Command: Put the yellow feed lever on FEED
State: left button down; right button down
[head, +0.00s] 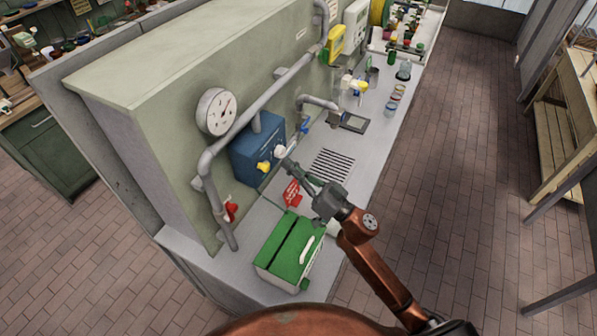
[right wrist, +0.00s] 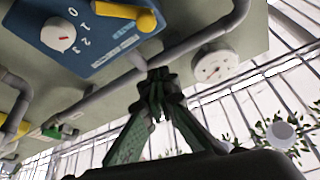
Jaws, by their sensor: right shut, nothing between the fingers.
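The yellow feed lever (head: 264,167) is on the front of a blue box (head: 245,158) on the pale green wall unit. In the right wrist view the yellow lever (right wrist: 142,18) is at the top of the blue panel (right wrist: 100,45), beside a white part. A white knob (right wrist: 58,36) with a red mark and the numbers 0 to 3 sits near it. My right gripper (head: 290,166) is shut and empty, its tips close in front of the box; they also show in the right wrist view (right wrist: 157,80), apart from the lever. I cannot read a FEED label. My left gripper is out of view.
A grey pipe (head: 265,87) and a round gauge (head: 217,111) are above the box. A red valve handle (head: 231,211), a red sign (head: 292,193) and a green case (head: 290,247) are nearby. The counter has a slotted drain (head: 332,165).

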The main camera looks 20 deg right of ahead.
aim_at(266, 166)
jog(key=w+a+f, duration=0.1)
jog(key=a, duration=0.1)
jog(key=w+a+f, duration=0.1)
jog(key=w, duration=0.1)
jog(key=shift+a, duration=0.35)
jog(key=shift+s, duration=0.1)
